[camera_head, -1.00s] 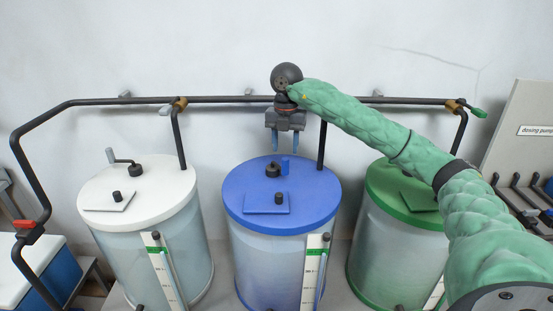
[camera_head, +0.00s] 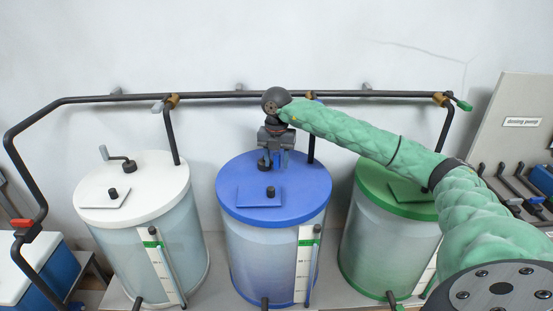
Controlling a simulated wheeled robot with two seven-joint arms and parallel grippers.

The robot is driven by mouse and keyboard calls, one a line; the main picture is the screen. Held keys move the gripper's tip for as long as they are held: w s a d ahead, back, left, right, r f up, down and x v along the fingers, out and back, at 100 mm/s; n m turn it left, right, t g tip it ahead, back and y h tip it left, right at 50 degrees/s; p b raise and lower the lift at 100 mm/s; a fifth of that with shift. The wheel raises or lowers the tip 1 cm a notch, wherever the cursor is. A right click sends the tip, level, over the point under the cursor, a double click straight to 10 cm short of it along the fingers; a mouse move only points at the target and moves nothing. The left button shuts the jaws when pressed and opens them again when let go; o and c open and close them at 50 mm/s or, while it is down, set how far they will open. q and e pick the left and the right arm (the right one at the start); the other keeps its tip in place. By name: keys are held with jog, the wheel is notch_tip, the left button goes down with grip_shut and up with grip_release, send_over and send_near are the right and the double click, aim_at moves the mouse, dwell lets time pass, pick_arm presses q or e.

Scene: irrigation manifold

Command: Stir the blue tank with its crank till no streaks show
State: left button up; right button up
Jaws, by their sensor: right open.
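The blue tank (camera_head: 235,192) stands in the middle, with a blue lid and a translucent wall. The liquid behind the wall looks uneven, greyer above and bluer lower down; I cannot make out single streaks. The crank's dark hub (camera_head: 263,163) shows on the back part of the lid. The crank's handle is mostly hidden by my right gripper (camera_head: 275,160). That gripper points down, open, with its fingers just above the lid at the crank. I cannot tell whether the handle is between the fingers. My left gripper is not in view.
A white tank (camera_head: 165,185) with its own crank (camera_head: 124,162) stands left, a green tank (camera_head: 375,205) right, partly under my right arm. A dark pipe (camera_head: 220,96) runs behind them. A grey dosing panel (camera_head: 520,95) stands far right.

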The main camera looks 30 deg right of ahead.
jog(key=shift+r, duration=0.1)
grip_shut()
